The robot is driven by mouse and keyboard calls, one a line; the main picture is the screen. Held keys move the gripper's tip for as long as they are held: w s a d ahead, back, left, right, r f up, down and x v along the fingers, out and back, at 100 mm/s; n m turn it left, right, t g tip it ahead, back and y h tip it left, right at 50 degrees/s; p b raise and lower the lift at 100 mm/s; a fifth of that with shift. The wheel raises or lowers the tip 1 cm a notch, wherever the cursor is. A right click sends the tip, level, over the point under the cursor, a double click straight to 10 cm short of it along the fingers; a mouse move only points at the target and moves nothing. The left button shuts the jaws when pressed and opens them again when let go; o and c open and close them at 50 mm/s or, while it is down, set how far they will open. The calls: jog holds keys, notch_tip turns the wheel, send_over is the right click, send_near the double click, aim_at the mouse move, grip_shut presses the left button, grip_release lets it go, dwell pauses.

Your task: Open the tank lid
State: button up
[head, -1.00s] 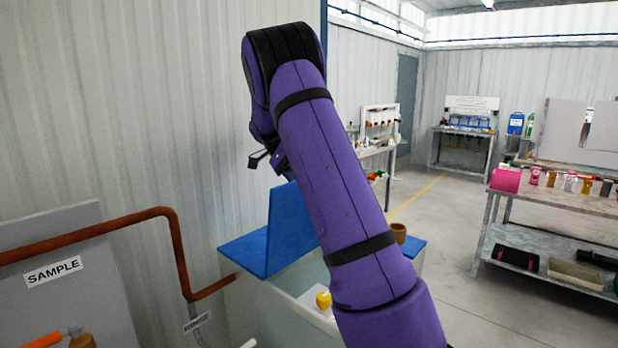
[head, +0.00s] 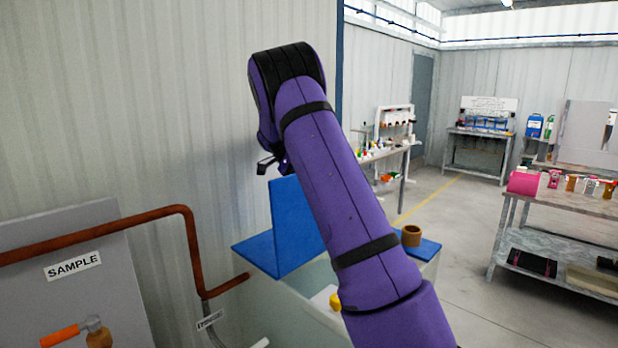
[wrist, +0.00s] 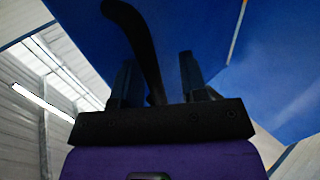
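The tank (head: 290,312) stands below my arm, a pale box with a blue top. Its blue lid (head: 297,232) is raised and stands roughly upright, with my arm hiding its right part. My gripper (head: 268,164) is at the upper left of the lid, small and dark in the head view. In the wrist view, my gripper (wrist: 158,75) has its two fingers apart. A black curved handle (wrist: 138,35) runs between them, with gaps visible on both sides. The blue lid surface (wrist: 270,60) fills much of that view behind the fingers.
A brown cup (head: 411,236) sits on the blue top right of my arm. A yellow object (head: 334,301) shows at the tank's opening. A brown pipe (head: 120,225) and a grey SAMPLE panel (head: 60,290) are at left. A workbench (head: 570,215) stands at right, with clear floor between.

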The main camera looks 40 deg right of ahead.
jog(key=shift+d+r, duration=0.1)
jog(key=shift+r, duration=0.1)
jog(key=shift+r, duration=1.55)
jog(key=shift+s+a+r, duration=0.15)
jog(key=shift+s+a, duration=0.05)
jog(key=shift+s, duration=0.15)
jog(key=s+a, duration=0.3)
jog(key=s, duration=0.4)
jog(key=s+a+r, duration=0.1)
jog(key=s+a, duration=0.2)
jog(key=s, duration=0.4)
jog(key=shift+r, duration=0.15)
